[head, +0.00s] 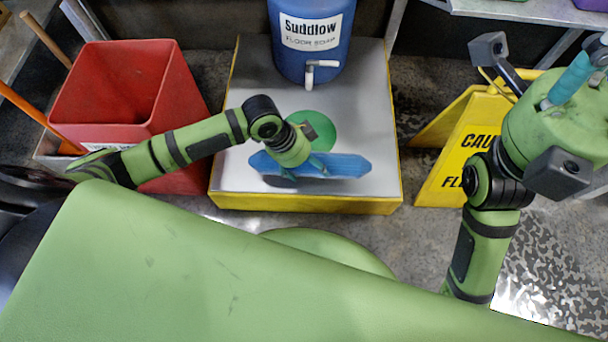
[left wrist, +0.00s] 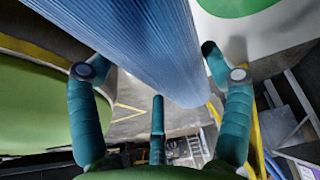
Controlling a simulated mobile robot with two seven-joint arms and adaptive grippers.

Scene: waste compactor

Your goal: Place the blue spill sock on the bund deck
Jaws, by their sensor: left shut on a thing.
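The blue spill sock (head: 345,166) is a long ribbed blue roll, lying crosswise over the front part of the bund deck (head: 240,150). The deck has a pale grey top and yellow edges. My left gripper (head: 318,166) is shut on the sock near its middle, with the hand covering part of it. The sock (left wrist: 140,40) also runs between the teal fingers in the left wrist view. A dark shadow lies below its left part; I cannot tell for sure whether it touches the deck. My right gripper (head: 573,78) shows only partly, at the upper right, away from the deck.
A blue soap drum (head: 312,60) with a tap stands at the deck's back. A green disc (head: 318,128) is on the deck top behind the sock. A red bin (head: 125,90) stands left, a yellow caution sign (head: 455,150) right. The deck's right side is clear.

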